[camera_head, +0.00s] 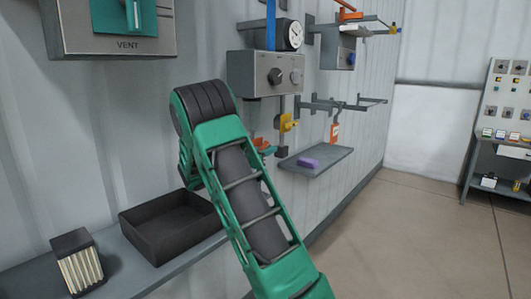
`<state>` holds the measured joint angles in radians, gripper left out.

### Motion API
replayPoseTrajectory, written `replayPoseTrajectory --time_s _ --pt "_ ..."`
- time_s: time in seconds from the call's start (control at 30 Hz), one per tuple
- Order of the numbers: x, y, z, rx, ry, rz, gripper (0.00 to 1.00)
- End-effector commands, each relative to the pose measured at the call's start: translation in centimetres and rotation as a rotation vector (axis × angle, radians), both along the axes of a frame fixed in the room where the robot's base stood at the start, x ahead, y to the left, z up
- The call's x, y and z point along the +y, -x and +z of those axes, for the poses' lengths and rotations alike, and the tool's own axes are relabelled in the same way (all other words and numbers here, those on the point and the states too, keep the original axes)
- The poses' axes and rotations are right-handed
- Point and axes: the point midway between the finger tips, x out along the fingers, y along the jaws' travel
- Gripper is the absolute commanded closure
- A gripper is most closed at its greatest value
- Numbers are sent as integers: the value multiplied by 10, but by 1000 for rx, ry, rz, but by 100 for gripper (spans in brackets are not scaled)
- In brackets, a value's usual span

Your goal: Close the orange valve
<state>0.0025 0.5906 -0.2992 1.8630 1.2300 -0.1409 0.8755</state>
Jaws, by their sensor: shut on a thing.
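A small orange part (261,144), which may be the orange valve, shows just right of my green arm. It is partly hidden by the arm, and how far it is turned cannot be told. Another orange lever-like part (348,7) is high on the wall at the top. My arm rises from the bottom middle to a dark ribbed joint in front of the wall. My gripper is hidden behind the arm, so its contact with the orange part cannot be seen.
A grey knob box (257,73), a gauge (290,35) and a yellow fitting (286,122) are on the wall. A shelf (335,157) holds a purple block (308,164). A black tray (160,240) stands on the lower left ledge. The floor at right is clear.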

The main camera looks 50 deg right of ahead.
Motion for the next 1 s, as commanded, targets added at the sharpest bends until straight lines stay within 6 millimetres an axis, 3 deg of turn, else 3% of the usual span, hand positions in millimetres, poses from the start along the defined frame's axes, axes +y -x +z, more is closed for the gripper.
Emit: replayPoseTrajectory --time_s 0.27,1.0 --pt "2 -3 -1 -1 -93 7 100" --pt "11 -4 -18 39 -603 11 100"
